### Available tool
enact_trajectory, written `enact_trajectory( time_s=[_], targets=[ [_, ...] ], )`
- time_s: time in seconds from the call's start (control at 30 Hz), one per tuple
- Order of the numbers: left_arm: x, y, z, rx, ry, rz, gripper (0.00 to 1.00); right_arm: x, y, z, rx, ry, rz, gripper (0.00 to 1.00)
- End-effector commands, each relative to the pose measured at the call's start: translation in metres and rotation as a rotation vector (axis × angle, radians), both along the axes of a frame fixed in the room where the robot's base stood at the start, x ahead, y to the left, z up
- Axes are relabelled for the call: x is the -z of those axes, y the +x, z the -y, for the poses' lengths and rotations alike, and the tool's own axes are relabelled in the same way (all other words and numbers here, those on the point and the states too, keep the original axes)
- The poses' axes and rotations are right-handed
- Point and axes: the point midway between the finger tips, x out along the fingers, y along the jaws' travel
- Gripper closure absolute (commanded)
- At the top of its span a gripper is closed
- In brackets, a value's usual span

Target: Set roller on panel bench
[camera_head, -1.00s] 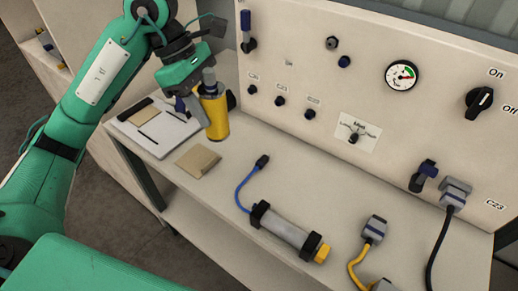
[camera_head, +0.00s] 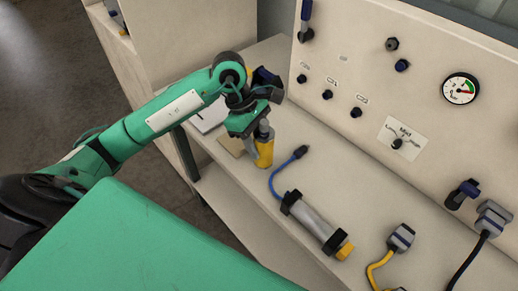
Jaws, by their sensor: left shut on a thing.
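A yellow cylinder (camera_head: 264,153) with a grey top is upright in my left gripper (camera_head: 257,133), which is shut on it. Its base is at or just above the panel bench (camera_head: 296,137), beside the brown pad; I cannot tell whether it touches. A grey roller-like cylinder (camera_head: 316,221) with black end collars, a yellow tip and a blue cable lies on the bench, apart from the gripper. I cannot tell which one the task calls the roller. My right gripper is not in view.
The brown pad (camera_head: 231,146) and a white sheet (camera_head: 209,117) lie left of the gripper, partly hidden by my arm. A grey plug (camera_head: 401,237) with a yellow cable lies at the right. The upright panel (camera_head: 366,75) with knobs and a gauge (camera_head: 460,89) stands behind.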

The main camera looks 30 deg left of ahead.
Motion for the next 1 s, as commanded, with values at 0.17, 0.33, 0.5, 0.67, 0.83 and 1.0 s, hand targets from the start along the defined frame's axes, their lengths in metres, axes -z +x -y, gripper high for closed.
enact_trajectory(
  time_s=[0.17, 0.33, 0.5, 0.67, 0.83, 1.0],
  targets=[
    [0.009, -0.001, 0.000, 0.001, 0.000, -0.001, 0.90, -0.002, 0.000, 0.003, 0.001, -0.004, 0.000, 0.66],
    [0.031, -0.001, 0.000, -0.001, 0.000, -0.004, 0.90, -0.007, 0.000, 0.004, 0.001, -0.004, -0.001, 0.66],
    [0.041, 0.000, 0.000, 0.001, 0.000, 0.002, 0.90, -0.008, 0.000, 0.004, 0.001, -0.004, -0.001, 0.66],
    [0.041, 0.000, 0.000, 0.001, 0.000, 0.002, 0.90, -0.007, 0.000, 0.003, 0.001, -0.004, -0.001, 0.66],
    [0.044, 0.000, 0.000, 0.001, 0.001, 0.000, 0.50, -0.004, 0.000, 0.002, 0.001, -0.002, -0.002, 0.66],
    [0.044, 0.000, 0.000, 0.001, 0.001, 0.000, 0.34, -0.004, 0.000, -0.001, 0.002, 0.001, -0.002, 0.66]
  ],
)
